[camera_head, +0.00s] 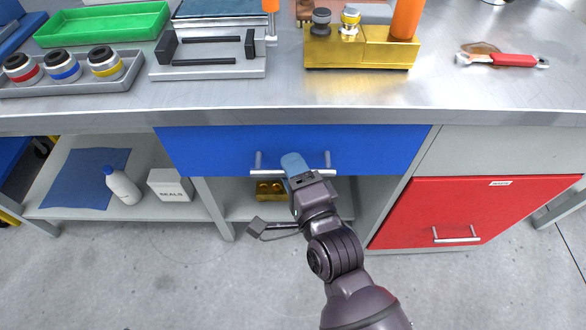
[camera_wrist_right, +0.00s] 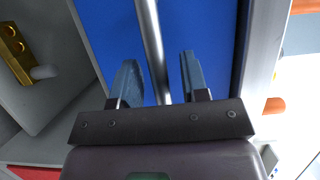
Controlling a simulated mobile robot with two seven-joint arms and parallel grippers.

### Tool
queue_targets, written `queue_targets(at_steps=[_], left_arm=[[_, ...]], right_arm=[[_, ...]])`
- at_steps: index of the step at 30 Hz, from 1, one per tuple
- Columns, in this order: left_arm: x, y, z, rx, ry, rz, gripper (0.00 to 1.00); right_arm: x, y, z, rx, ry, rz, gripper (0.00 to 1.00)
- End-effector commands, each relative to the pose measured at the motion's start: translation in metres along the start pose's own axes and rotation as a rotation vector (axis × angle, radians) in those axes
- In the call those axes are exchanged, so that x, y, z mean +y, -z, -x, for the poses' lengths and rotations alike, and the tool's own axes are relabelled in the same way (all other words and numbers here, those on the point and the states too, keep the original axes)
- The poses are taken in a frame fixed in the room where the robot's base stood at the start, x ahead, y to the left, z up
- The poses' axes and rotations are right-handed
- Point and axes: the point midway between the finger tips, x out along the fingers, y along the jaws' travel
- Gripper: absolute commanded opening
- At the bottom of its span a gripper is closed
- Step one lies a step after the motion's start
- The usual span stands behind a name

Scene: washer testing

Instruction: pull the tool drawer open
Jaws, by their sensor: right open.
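The tool drawer has a blue front (camera_head: 215,150) under the workbench top, and it looks shut. Its horizontal metal bar handle (camera_head: 322,171) stands out from the front on two posts. My right gripper (camera_head: 294,165) is at the middle of this handle and hides part of it. In the right wrist view, the open gripper (camera_wrist_right: 158,75) has one finger on each side of the handle bar (camera_wrist_right: 150,40), with a visible gap to each finger. The blue drawer front (camera_wrist_right: 108,30) lies beyond the fingertips. My left gripper is not in view.
A red cabinet door (camera_head: 470,205) is at the right. An open shelf below the drawer holds a brass-coloured part (camera_head: 268,190). A white bottle (camera_head: 122,184) and a seals box (camera_head: 170,185) stand on the left shelf. The floor in front (camera_head: 130,270) is clear.

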Motion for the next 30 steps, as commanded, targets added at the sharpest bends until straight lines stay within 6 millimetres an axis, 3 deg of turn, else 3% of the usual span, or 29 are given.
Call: queue_targets(at_steps=[7,15,25,30], left_arm=[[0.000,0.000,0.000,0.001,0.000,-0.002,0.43],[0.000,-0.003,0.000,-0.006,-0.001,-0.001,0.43],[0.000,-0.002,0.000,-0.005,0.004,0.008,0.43],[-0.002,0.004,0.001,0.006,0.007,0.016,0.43]], right_arm=[[0.000,0.000,-0.001,0.000,0.000,0.000,0.41],[0.000,0.000,0.000,0.000,0.000,0.000,0.00],[-0.001,-0.001,0.001,0.000,0.001,0.000,0.00],[-0.003,-0.005,0.013,0.001,0.002,-0.001,0.00]])
